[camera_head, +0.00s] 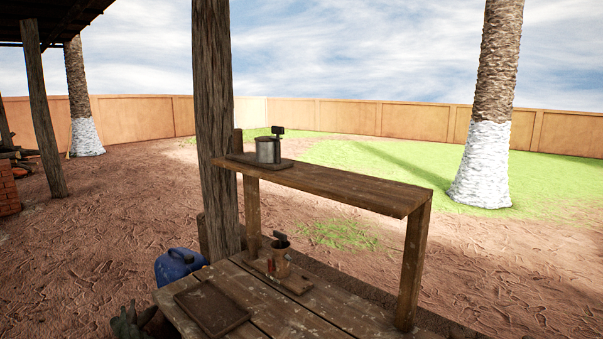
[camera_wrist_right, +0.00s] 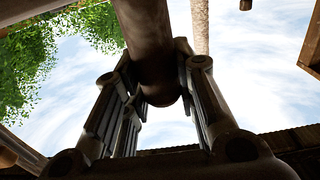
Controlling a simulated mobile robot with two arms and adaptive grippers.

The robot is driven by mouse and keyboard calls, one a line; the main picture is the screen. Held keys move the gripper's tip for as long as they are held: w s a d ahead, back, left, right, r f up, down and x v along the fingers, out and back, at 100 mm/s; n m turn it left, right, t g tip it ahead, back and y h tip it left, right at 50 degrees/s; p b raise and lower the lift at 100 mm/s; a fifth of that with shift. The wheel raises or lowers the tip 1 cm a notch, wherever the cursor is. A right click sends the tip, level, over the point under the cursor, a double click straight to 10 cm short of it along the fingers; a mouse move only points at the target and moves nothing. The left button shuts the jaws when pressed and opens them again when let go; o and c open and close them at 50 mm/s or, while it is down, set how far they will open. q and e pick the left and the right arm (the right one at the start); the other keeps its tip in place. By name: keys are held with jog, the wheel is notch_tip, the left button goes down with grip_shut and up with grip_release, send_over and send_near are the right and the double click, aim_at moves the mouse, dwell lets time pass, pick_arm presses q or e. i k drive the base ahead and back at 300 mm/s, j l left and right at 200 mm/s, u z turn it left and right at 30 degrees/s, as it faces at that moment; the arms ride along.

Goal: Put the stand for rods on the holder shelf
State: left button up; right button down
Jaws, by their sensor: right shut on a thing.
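My right gripper (camera_wrist_right: 160,105) has its fingers on both sides of a brown, rounded, cylinder-like thing (camera_wrist_right: 145,30) in the right wrist view. Only part of this thing shows, so I cannot tell if it is the stand for rods. The head view shows neither of my grippers clearly. A raised wooden shelf (camera_head: 345,185) stands over a plank table (camera_head: 285,302). On the shelf's left end, a metal can (camera_head: 268,150) sits on a dark base with a small black plate. On the table below, a brown cup-like holder (camera_head: 281,262) sits on a wooden base, with small red things beside it.
A shallow wooden tray (camera_head: 211,307) lies on the table's left part. A blue canister (camera_head: 178,266) stands left of the table. A thick wooden post (camera_head: 213,120) rises at the shelf's left end. The shelf's middle and right are bare. A dark, unclear shape (camera_head: 131,322) shows at bottom left.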

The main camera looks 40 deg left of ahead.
aim_at(337, 182)
jog(key=u, duration=1.2)
